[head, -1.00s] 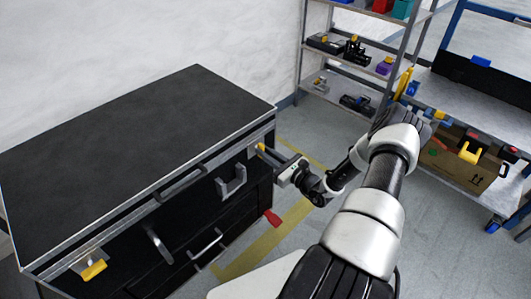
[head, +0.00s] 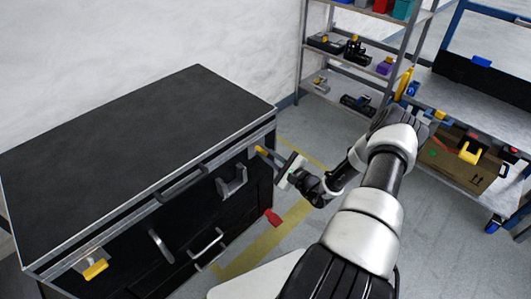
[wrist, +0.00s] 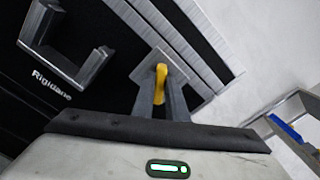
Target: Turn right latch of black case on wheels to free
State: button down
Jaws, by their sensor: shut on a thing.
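The black case (head: 130,150) with metal edges stands at the left in the head view. Its right latch (head: 259,149) has a yellow handle near the case's right front corner. In the wrist view the yellow latch handle (wrist: 161,82) shows on a square metal plate (wrist: 172,66). My gripper (head: 268,156) is shut on this handle, and the fingers (wrist: 161,98) stand on both sides of it. The fingers hide part of the handle. The left latch (head: 95,269), also with a yellow handle, is at the case's lower left front.
A grey bracket handle (head: 232,182) sits on the case front left of the right latch. A red piece (head: 272,217) juts out low by the case. Shelves (head: 365,60) and a workbench (head: 480,105) with a cardboard box (head: 460,170) stand right.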

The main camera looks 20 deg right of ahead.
jog(key=n, duration=0.5)
jog(key=shift+a+f+n, duration=0.1)
jog(key=shift+f+n, duration=0.05)
jog(key=shift+n, duration=0.15)
jog(key=n, duration=0.4)
jog(key=shift+f+n, duration=0.15)
jog(key=shift+n, duration=0.55)
jog(key=c, duration=1.8)
grip_release()
jog(key=shift+o, duration=0.2)
jog(key=shift+s, duration=0.15)
jog(key=p+v, duration=0.2)
jog(key=v, duration=1.5)
jog(key=shift+r, duration=0.2)
